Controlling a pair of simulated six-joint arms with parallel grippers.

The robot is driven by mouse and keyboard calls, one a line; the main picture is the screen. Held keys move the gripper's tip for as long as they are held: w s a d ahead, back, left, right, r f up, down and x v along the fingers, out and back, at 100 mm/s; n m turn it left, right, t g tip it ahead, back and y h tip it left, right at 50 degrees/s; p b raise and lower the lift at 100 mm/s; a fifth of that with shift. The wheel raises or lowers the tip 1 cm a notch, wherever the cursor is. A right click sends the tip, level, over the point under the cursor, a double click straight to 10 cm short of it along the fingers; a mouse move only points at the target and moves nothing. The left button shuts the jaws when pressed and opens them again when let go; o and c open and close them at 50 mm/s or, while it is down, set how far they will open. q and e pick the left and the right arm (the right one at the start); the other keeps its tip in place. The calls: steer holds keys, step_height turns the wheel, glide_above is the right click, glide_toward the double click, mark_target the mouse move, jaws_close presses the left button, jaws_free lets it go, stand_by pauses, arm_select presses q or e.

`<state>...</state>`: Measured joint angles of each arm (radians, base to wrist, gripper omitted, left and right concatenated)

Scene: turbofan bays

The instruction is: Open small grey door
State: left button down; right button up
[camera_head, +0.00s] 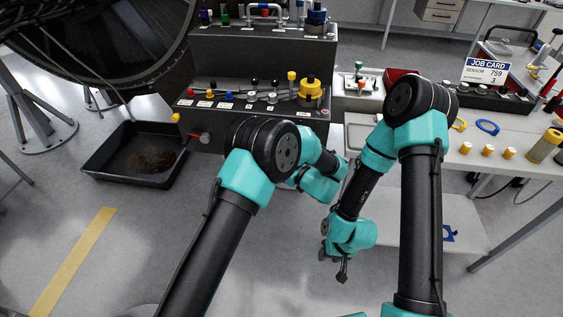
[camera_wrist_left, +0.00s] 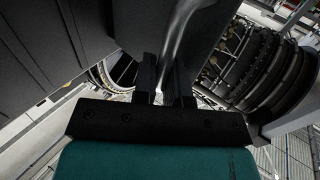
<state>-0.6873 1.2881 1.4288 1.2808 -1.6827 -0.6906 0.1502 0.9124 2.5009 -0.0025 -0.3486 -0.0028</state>
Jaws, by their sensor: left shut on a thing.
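In the left wrist view, my left gripper (camera_wrist_left: 167,82) is shut on a curved grey metal bar (camera_wrist_left: 180,30), which looks like a handle and runs up out of the picture. A dark grey panel (camera_wrist_left: 50,50) fills the upper left of that view. I cannot tell whether it is the small grey door. In the head view my left gripper is hidden behind its own arm, near the front of the dark grey bench unit. My right gripper (camera_head: 342,271) hangs low over the floor, away from everything; its fingers are too small to read.
A dark grey bench unit (camera_head: 180,132) with coloured knobs and plugs stands ahead. A black drip tray (camera_head: 100,170) lies on the floor at left, below a large engine cowl (camera_head: 90,40). A white table (camera_head: 480,172) with a job card (camera_head: 486,70) is at right.

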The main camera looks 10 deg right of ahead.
arm_select(q)
steer(key=c, duration=1.2)
jaws_free()
